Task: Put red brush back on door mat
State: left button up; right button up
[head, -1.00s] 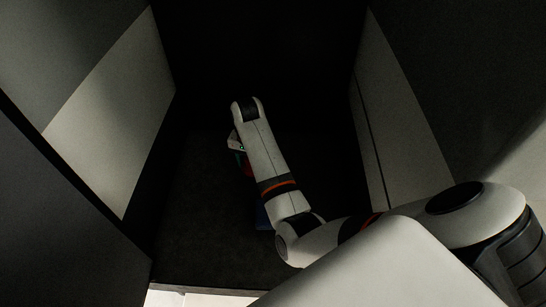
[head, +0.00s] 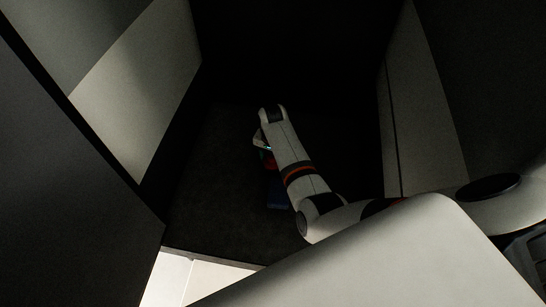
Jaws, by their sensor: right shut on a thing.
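My right arm reaches down into a dark, narrow space. My right gripper (head: 262,142) is mostly hidden behind its own wrist. A small red part, which I take for the red brush (head: 268,161), shows just below the gripper, and the gripper is shut on it. Most of the brush is covered by my arm. A dark blue thing (head: 278,193) shows below the red part, partly behind my forearm. The dark grey floor (head: 215,190) lies beneath. I cannot tell whether a door mat is part of it. My left gripper is not in view.
A dark panel with a pale section (head: 140,95) stands on the left. A pale upright panel (head: 425,120) stands close on the right. The back is nearly black. A bright floor strip (head: 195,278) lies beyond the dark floor's front edge. Bare dark floor shows left of my arm.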

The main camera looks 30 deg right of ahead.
jog(key=shift+f, duration=0.25)
jog(key=o, duration=1)
jog(key=shift+c, duration=0.2)
notch_tip(320, 180, up, 13)
jog(key=shift+f+b, duration=0.2)
jog(key=shift+b, duration=0.2)
